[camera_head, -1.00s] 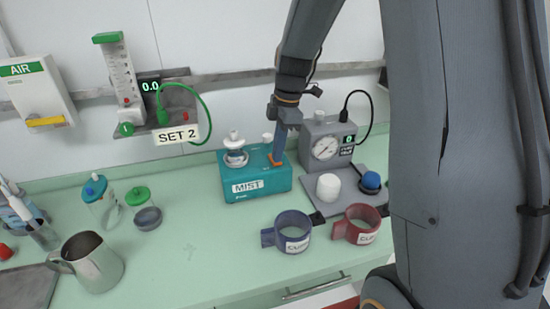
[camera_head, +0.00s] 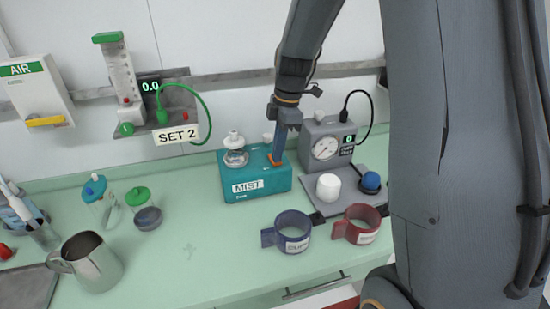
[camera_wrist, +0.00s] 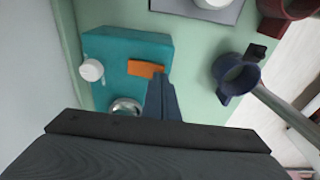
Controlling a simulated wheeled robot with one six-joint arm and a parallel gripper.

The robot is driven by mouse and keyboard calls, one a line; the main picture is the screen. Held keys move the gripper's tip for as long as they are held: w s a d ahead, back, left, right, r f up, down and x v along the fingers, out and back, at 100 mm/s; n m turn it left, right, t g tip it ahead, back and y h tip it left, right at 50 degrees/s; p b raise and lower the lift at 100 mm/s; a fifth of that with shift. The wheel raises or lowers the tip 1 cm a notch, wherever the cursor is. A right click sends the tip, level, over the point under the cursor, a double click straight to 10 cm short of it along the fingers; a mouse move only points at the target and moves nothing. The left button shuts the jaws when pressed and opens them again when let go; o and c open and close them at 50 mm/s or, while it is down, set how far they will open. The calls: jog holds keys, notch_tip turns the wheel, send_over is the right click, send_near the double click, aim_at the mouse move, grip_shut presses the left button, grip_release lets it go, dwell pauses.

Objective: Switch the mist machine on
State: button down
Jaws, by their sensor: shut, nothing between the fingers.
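The mist machine (camera_head: 258,183) is a teal box labelled MIST on the green counter, with a clear cup and white cap (camera_head: 235,150) on its left. In the wrist view its top (camera_wrist: 118,52) shows an orange switch (camera_wrist: 146,69) and a white knob (camera_wrist: 91,70). My gripper (camera_head: 276,158) is shut and empty, pointing down at the orange switch. In the wrist view the closed fingertips (camera_wrist: 160,80) are right beside the switch's edge. I cannot tell whether they touch it, or which way the switch is set.
A blue cuff (camera_head: 288,232) and a red cuff (camera_head: 358,224) lie in front. A grey gauge unit (camera_head: 326,145) stands to the right, with a white jar (camera_head: 328,187). A metal jug (camera_head: 88,262) stands at left.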

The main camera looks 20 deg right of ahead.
jog(key=shift+f+b, duration=0.3)
jog(key=shift+f, duration=0.25)
dwell(0.4)
notch_tip(320, 180, up, 7)
jog(key=p, duration=0.4)
jog(key=shift+p, duration=0.3)
dwell(0.4)
